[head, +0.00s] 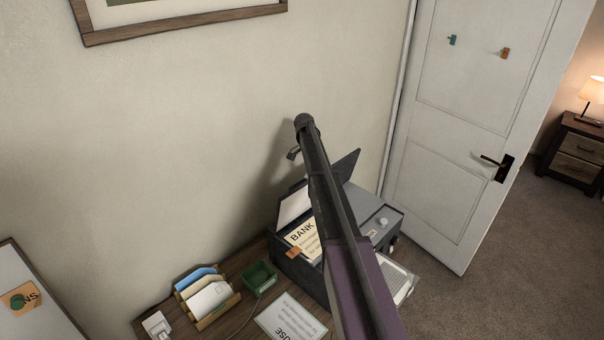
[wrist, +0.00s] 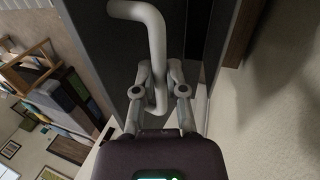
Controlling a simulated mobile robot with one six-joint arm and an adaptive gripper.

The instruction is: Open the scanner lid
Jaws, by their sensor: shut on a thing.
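The scanner (head: 385,222) stands on the desk, a dark grey box with a tray of paper at its front right. Its lid (head: 348,167) is raised and steeply tilted, with the pale underside (head: 292,207) showing left of my arm. A sheet marked BANK (head: 303,237) lies on the scanner below the lid. In the wrist view, the dark lid (wrist: 112,55) fills the middle, with a bent pale grey handle (wrist: 152,32) in front. My gripper (wrist: 158,78) is shut on this handle. My arm hides the middle of the scanner and the grip in the head view.
A letter rack (head: 208,295), a green box (head: 260,275) and a framed sheet (head: 290,318) sit left of the scanner on the wooden desk (head: 232,318). The wall is close behind the lid. An open white door (head: 440,185) stands at the right.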

